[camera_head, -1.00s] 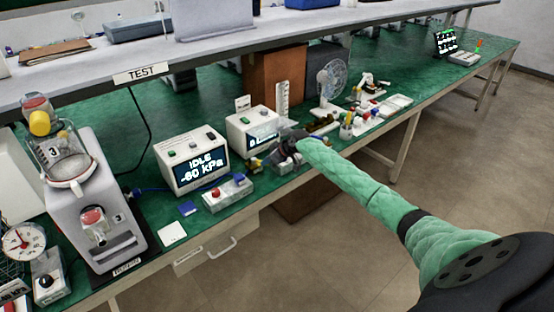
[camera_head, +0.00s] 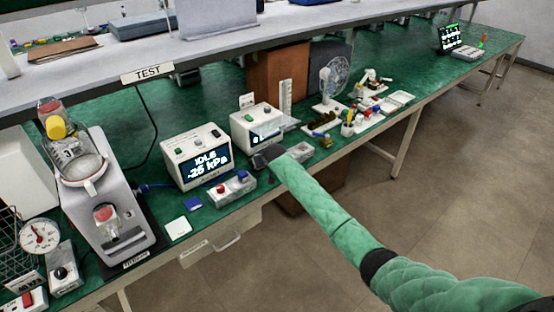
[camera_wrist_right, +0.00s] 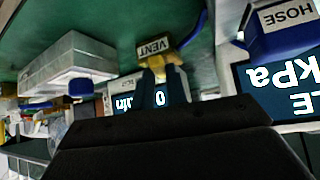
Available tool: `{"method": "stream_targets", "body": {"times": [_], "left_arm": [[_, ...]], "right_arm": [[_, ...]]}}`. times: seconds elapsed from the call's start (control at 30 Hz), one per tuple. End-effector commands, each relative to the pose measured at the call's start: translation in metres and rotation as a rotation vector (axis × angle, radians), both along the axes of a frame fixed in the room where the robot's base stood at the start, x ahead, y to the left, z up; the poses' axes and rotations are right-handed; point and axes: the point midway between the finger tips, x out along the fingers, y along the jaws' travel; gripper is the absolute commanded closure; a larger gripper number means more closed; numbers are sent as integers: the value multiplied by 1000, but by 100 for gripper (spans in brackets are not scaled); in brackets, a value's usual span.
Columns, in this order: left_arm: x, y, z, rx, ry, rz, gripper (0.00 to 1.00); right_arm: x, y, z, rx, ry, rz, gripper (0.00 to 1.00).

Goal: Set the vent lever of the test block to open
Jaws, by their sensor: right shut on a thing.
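My right gripper (camera_head: 266,157) is at the front of the bench, just in front of the small white meter. In the right wrist view its dark fingers (camera_wrist_right: 164,88) are shut on the yellow vent lever (camera_wrist_right: 156,62). A tag reading VENT (camera_wrist_right: 155,47) sits beside the lever, upside down in this view. The gripper hides most of the test block and the lever in the head view, so I cannot read the lever's exact angle. The white pressure display (camera_head: 197,158) to the left reads IDLE, -25 kPa. My left gripper is not in view.
A box with a red button (camera_head: 232,188) stands left of my gripper. The small white meter (camera_head: 257,128) is behind it. A fan (camera_head: 333,80) and small parts are to the right. A canister pump (camera_head: 100,200) stands far left. The shelf labelled TEST (camera_head: 147,72) overhangs the bench.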

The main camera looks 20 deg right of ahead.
Motion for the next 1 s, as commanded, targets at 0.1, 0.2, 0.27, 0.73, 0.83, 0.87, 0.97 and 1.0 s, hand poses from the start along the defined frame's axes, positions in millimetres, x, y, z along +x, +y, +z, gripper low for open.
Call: {"method": "stream_targets", "body": {"times": [0.1,0.2,0.27,0.73,0.83,0.87,0.97,1.0], "left_arm": [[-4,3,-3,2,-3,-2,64],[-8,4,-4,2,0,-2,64],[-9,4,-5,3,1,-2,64],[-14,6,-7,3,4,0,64],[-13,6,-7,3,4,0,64],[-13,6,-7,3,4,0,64],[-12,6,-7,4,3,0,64],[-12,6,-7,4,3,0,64]], "right_arm": [[0,12,2,3,-1,-68,100],[1,16,1,4,0,-125,100],[1,18,1,2,-1,-155,100],[1,23,0,0,0,-266,100],[1,23,0,0,0,-267,100],[1,23,0,0,0,-267,100],[1,23,0,0,0,-267,100],[1,23,0,0,0,-267,100]]}}
